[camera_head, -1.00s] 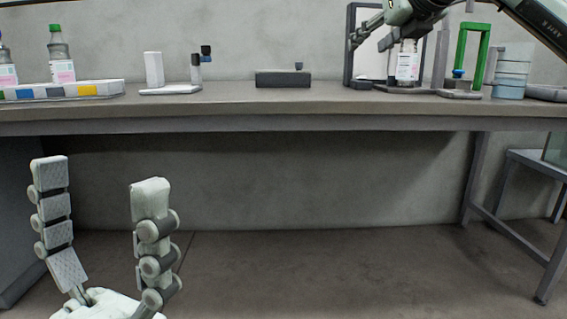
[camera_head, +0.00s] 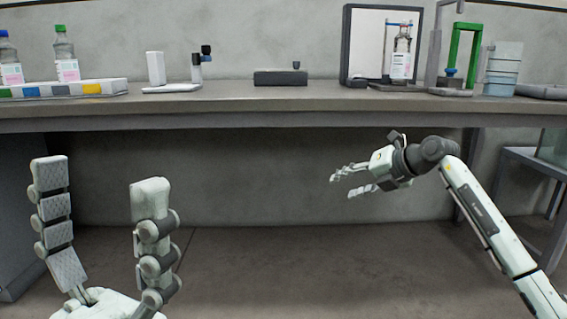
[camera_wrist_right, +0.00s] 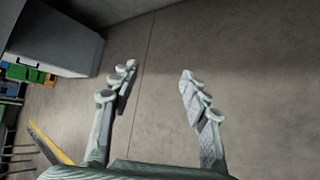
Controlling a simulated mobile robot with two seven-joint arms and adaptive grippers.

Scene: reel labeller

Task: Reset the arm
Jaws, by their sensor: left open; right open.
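My right gripper (camera_head: 346,183) is open and empty. It hangs below the tabletop height, in front of the bench, with its fingers pointing left in the head view. In the right wrist view its two fingers (camera_wrist_right: 156,92) are apart, with only bare floor between them. My left gripper (camera_head: 98,195) is open and empty at the lower left of the head view, fingers pointing up, with nothing between them.
The bench (camera_head: 300,98) runs across the view. On it stand labelled bottles (camera_head: 66,55), a tray with coloured blocks (camera_head: 100,88), a dark box (camera_head: 281,77), a dark-framed panel (camera_head: 354,40), a green frame (camera_head: 466,50) and bluish containers (camera_head: 503,75). Floor below is clear.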

